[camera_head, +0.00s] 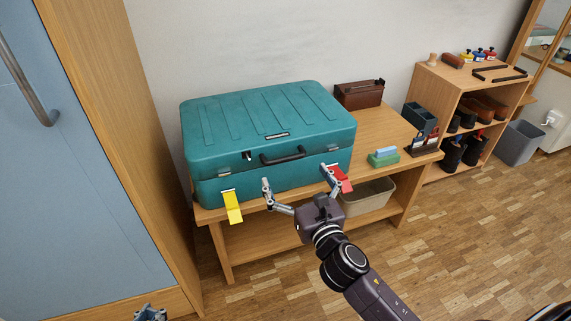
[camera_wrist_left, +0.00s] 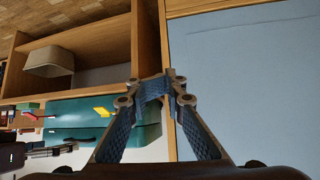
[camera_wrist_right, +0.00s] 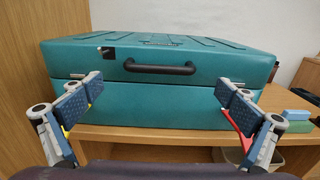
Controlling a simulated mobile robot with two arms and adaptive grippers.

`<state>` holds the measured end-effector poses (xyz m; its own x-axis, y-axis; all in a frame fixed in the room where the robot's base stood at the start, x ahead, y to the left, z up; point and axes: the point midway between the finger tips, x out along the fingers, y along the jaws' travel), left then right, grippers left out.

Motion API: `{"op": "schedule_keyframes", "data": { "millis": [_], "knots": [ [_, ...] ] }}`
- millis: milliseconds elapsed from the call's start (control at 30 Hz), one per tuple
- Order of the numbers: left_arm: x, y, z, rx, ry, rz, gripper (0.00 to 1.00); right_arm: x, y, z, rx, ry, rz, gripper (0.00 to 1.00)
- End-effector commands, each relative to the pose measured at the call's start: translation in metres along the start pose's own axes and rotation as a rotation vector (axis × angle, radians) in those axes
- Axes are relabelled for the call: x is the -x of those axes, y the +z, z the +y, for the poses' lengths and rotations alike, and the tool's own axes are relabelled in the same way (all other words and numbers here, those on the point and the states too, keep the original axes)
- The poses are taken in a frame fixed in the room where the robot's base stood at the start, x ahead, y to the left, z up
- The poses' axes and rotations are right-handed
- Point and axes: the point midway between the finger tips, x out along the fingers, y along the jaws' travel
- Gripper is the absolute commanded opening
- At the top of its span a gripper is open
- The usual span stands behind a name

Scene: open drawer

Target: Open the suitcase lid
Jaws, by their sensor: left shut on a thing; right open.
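The teal suitcase (camera_head: 265,125) lies flat on a wooden bench, its lid (camera_head: 262,105) down. Its dark handle (camera_head: 283,157) is on the front side; the right wrist view shows the handle (camera_wrist_right: 158,67) nearly straight ahead. A yellow tag (camera_head: 232,207) and a red tag (camera_head: 337,180) hang at the lower front. My right gripper (camera_head: 298,180) is open and empty before the suitcase front, its fingers spread wider than the handle and apart from it. My left gripper (camera_head: 150,313) is low at the bottom left edge. In its wrist view the fingertips (camera_wrist_left: 155,85) meet; I make out nothing held between them.
A blue cabinet (camera_head: 80,170) stands at the left. On the bench are a brown box (camera_head: 359,94) and a green block (camera_head: 384,160). A beige bin (camera_head: 368,197) sits below. A shelf unit (camera_head: 446,82) stands at the right. The floor before the bench is free.

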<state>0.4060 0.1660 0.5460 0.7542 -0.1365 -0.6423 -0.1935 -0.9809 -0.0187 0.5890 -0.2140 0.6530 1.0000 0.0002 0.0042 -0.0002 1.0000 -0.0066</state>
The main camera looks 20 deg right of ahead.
Motion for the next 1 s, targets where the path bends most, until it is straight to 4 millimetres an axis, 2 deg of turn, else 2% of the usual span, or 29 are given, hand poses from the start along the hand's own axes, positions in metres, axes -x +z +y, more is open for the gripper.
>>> {"op": "schedule_keyframes", "data": {
  "millis": [200, 400, 533, 800, 1000],
  "knots": [
    [-0.004, -0.028, 0.004, -0.002, 0.008, 0.119, 0.0, -0.036, -0.001, 0.0, -0.005, -0.001, 0.0, 1.0],
    [-0.004, -0.054, 0.007, -0.002, 0.014, 0.23, 0.0, -0.06, -0.002, 0.0, -0.005, 0.0, 0.002, 1.0],
    [-0.002, -0.063, 0.008, -0.002, 0.016, 0.266, 0.0, -0.067, -0.001, 0.0, -0.006, 0.0, 0.003, 1.0],
    [-0.002, -0.065, 0.008, -0.002, 0.017, 0.273, 0.0, -0.068, -0.001, 0.0, -0.006, 0.0, 0.004, 1.0],
    [-0.002, -0.065, 0.008, -0.002, 0.017, 0.272, 0.0, -0.068, -0.001, 0.0, -0.007, 0.0, 0.004, 0.79]
  ]
}}
